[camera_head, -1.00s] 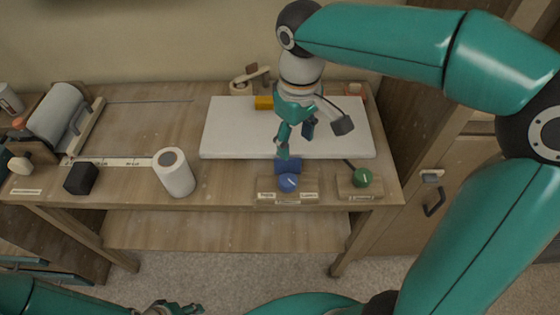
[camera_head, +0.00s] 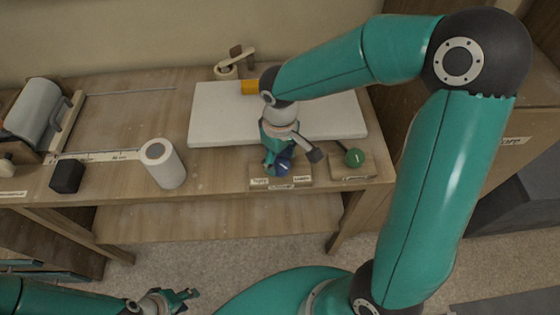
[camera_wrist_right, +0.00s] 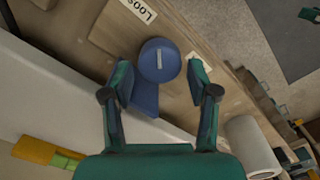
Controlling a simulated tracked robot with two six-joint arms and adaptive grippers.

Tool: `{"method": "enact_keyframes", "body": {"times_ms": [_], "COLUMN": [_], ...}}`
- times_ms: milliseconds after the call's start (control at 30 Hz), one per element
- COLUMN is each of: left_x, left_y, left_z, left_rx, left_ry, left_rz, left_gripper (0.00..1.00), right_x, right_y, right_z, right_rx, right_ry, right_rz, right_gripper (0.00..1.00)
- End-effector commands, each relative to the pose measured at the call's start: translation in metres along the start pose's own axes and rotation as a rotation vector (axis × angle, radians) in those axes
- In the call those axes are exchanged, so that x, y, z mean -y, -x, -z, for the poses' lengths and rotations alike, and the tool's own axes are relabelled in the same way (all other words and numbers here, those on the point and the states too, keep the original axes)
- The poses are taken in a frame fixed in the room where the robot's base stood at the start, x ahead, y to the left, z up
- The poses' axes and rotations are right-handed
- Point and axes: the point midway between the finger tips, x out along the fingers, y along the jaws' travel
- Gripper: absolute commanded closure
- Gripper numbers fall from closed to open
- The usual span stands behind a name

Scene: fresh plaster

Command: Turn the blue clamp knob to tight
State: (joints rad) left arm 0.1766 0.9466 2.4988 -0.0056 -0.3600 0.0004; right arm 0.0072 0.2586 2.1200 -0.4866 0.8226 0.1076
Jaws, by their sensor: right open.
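The blue clamp knob (camera_head: 285,168) sits on a wooden base (camera_head: 301,182) at the bench's front edge, partly hidden by my right gripper (camera_head: 277,164). In the right wrist view the round knob (camera_wrist_right: 160,61) shows a white line on its face, and a blue block (camera_wrist_right: 146,101) adjoins it. A label reading LOOSE (camera_wrist_right: 139,10) is at the top; another label (camera_wrist_right: 195,62) is mostly hidden by a finger. My right gripper (camera_wrist_right: 160,77) is open, one finger on each side of the knob with gaps. My left gripper (camera_head: 178,298) is low in front of the bench, its opening unclear.
A white cylinder (camera_head: 164,165) and a black block (camera_head: 67,176) stand to the left.

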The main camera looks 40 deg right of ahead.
Motion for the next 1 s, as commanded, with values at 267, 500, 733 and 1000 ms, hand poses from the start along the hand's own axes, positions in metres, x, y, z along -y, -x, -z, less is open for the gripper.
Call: {"method": "enact_keyframes", "body": {"times_ms": [267, 500, 733, 1000], "left_x": [0.0, 0.0, 0.0, 0.001], "left_y": [0.0, 0.0, 0.0, -0.002], "left_z": [0.0, 0.0, 0.0, 0.0], "left_rx": [0.0, 0.0, 0.0, 0.0], "left_ry": [0.0, 0.0, 0.0, 0.0], "left_rz": [0.0, 0.0, 0.0, 0.0], "left_gripper": [0.6, 0.6, 0.6, 0.6], "right_x": [0.0, 0.0, 0.0, -0.001], "right_y": [-0.023, -0.024, -0.024, -0.024], "right_z": [0.0, 0.0, 0.0, 0.0], "right_rx": [0.0, -0.001, -0.001, -0.002], "right_ry": [0.0, 0.0, 0.0, -0.01], "right_rz": [0.0, -0.001, -0.001, -0.001], "right_gripper": [0.41, 0.41, 0.74, 0.86]}}
